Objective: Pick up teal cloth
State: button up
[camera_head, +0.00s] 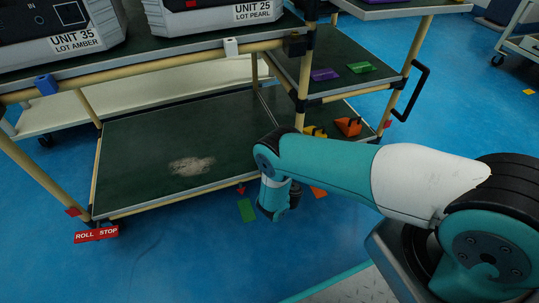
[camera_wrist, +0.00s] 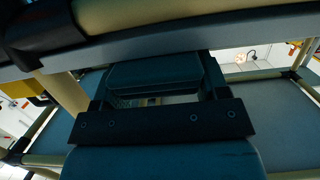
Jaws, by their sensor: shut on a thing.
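My gripper (camera_wrist: 158,88) shows in the wrist view, with its dark fingers on either side of a dark teal piece. This piece, which I take to be the teal cloth (camera_wrist: 155,75), spans the space between the fingers, so the gripper is shut on it. The view is dim and the cloth's folds cannot be made out. A pale dusty patch (camera_head: 191,165) lies on that shelf.
A shelf edge (camera_wrist: 200,35) crosses close above my gripper. Rack posts (camera_head: 303,80) stand near my arm. An orange block (camera_head: 348,126) sits on the right lower shelf.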

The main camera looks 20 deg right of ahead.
jog(key=shift+s+a, duration=0.1)
jog(key=o, duration=1)
jog(key=shift+s+r+p, duration=0.2)
jog(key=shift+s+p, duration=0.3)
jog(key=shift+p, duration=0.15)
jog(key=s+r+p, duration=0.1)
jog(key=s+p, duration=0.4)
jog(key=s+r+p, duration=0.1)
jog(key=s+p, duration=0.4)
jog(key=s+r+p, duration=0.1)
jog(key=s+p, duration=0.5)
jog(key=shift+a, duration=0.3)
